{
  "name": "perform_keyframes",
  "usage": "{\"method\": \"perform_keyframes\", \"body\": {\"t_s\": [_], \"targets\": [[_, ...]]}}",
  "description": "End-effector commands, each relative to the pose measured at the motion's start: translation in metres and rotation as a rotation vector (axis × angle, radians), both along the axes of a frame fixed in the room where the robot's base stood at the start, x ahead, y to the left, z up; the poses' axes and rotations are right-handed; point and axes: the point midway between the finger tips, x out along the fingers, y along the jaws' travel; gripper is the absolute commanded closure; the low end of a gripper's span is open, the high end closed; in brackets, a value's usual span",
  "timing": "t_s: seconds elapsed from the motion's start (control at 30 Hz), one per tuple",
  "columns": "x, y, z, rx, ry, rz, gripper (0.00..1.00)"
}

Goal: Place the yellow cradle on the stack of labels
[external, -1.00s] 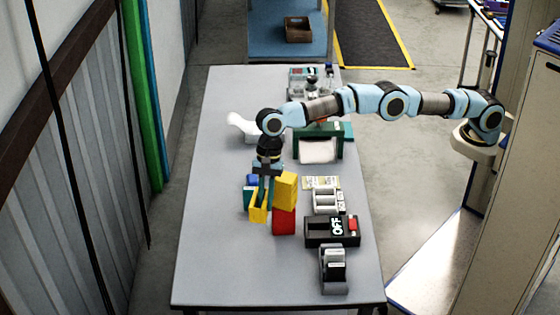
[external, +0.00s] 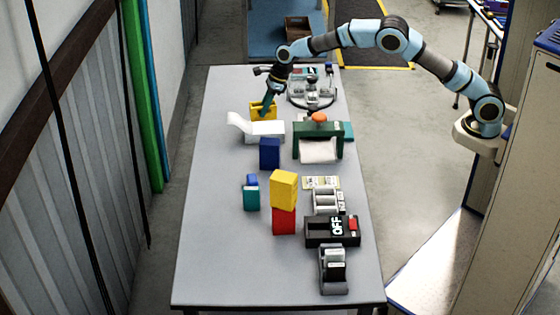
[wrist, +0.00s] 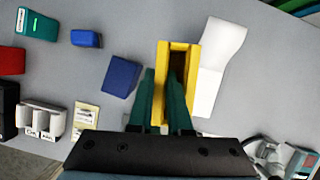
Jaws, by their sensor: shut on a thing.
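The yellow cradle (external: 262,112) is an open trough in my gripper (external: 268,103). In the wrist view, the cradle (wrist: 161,85) has one side wall between my gripper's green fingers (wrist: 163,78), which are shut on it. The white stack of labels (external: 265,132), with a curled strip rising at its left, lies on the table. In the external view the cradle appears just behind and above the stack. In the wrist view the white labels (wrist: 218,60) lie beside and partly behind the cradle. I cannot tell whether they touch.
A dark blue block (external: 269,154) stands just in front of the stack. A green frame (external: 318,140) with an orange knob is to its right. A yellow block (external: 284,188) sits on a red one (external: 284,221). The table's left side is clear.

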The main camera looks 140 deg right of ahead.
Motion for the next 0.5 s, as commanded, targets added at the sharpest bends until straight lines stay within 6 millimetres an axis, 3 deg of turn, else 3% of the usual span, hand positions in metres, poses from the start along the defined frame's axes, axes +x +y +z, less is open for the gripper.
{"method": "perform_keyframes", "body": {"t_s": [0.03,0.2,0.33,0.5], "targets": [[-0.019,-0.007,-0.001,0.0,0.002,-0.045,1.0],[-0.055,-0.021,-0.004,0.0,0.001,-0.146,1.0],[-0.065,-0.024,-0.012,0.002,0.001,-0.174,1.0],[-0.067,-0.024,-0.042,0.004,0.001,-0.179,1.0]]}}
